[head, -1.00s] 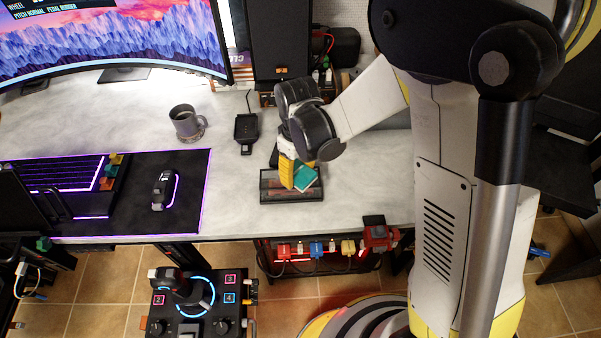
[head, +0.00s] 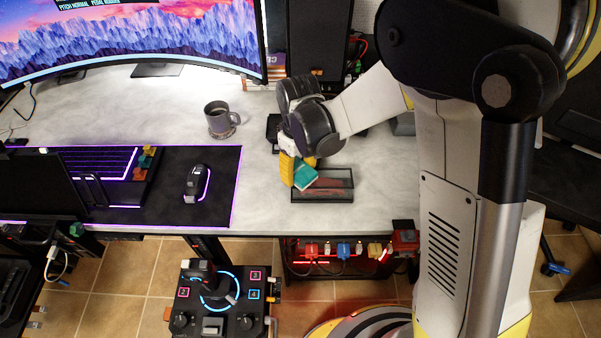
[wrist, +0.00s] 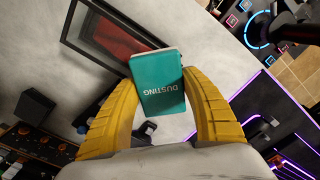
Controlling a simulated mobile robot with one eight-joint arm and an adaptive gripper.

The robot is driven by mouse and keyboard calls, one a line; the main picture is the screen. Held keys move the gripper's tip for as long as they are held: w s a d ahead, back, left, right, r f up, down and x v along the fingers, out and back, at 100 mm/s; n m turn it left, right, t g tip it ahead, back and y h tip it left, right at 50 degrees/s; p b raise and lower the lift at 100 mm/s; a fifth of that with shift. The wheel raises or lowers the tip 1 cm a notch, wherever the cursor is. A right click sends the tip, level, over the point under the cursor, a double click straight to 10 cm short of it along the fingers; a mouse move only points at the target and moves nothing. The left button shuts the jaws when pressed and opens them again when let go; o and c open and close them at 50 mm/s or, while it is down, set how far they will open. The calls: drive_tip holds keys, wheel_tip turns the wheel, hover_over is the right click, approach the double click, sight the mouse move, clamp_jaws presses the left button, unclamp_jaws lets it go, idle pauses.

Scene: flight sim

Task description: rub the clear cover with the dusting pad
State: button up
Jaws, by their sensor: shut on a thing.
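My gripper (head: 299,171) has yellow fingers shut on the teal dusting pad (head: 304,177). In the wrist view the pad (wrist: 158,84) sits between both fingers (wrist: 160,95), with the word DUSTING readable on it. The clear cover (head: 338,186) is on a dark-framed case on the desk, with something red showing through it. In the head view the pad is at the left end of the cover, overlapping it. In the wrist view the case (wrist: 76,42) lies beyond the pad's upper left. I cannot tell whether the pad touches the cover.
A grey mug (head: 221,120) stands on the desk to the left. A mouse (head: 195,184) and a keyboard (head: 98,163) lie on a dark mat. A black speaker (head: 318,38) stands behind. The desk's front edge is close to the case.

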drive_tip(key=r, duration=0.1)
drive_tip(key=r+p, duration=0.1)
drive_tip(key=shift+s+d+r, duration=0.1)
drive_tip(key=shift+d+r, duration=0.2)
drive_tip(key=shift+r, duration=0.1)
drive_tip(key=shift+a+r+p, duration=0.1)
drive_tip(key=shift+r+p, duration=0.45)
drive_tip(key=shift+r, duration=0.15)
drive_tip(key=shift+r+p, duration=1.05)
drive_tip(key=shift+r, duration=0.55)
